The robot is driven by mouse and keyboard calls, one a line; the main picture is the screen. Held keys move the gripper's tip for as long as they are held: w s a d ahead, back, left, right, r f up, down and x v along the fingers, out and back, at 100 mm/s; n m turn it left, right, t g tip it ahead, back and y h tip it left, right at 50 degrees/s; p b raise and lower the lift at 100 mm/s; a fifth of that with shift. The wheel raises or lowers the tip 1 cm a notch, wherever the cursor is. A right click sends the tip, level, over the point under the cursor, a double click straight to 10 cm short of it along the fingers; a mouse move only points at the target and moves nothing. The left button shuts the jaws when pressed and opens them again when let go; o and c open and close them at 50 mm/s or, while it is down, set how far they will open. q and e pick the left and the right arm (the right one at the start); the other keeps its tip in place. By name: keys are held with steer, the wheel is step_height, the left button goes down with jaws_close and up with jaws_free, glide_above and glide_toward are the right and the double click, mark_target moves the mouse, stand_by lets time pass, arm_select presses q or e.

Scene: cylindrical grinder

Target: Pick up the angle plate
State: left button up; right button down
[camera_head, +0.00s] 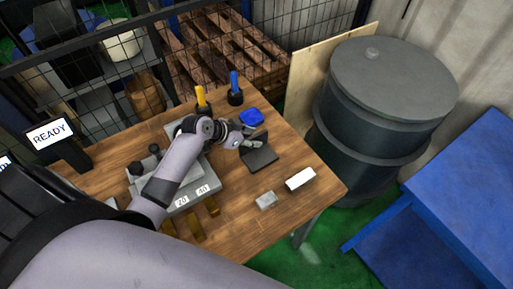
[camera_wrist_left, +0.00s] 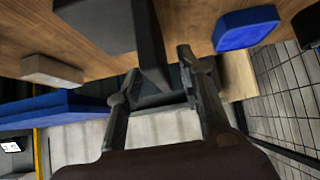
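The angle plate (camera_head: 263,158) is a dark grey L-shaped piece on the wooden table, right of my left gripper (camera_head: 252,144) in the head view. In the left wrist view the angle plate (camera_wrist_left: 151,45) reaches down between the two fingers of my left gripper (camera_wrist_left: 160,72). The fingers stand apart, with visible gaps beside the plate's thin wall. Part of the plate is hidden by the gripper in the head view. My right gripper is not in view.
On the wooden table (camera_head: 235,210) are a blue box (camera_head: 251,117), a white block (camera_head: 300,179), a grey block (camera_head: 266,200), a yellow-handled tool (camera_head: 201,97), a blue-handled tool (camera_head: 235,84) and a grey tray under my arm. A large drum (camera_head: 380,110) stands beyond the table's right edge.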

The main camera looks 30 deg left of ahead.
arm_select(q)
steer(key=shift+x, duration=0.8)
steer(key=shift+a, duration=0.1)
jaws_close()
stand_by(0.4)
steer(key=shift+w+r, duration=0.15)
steer(key=shift+r, duration=0.1)
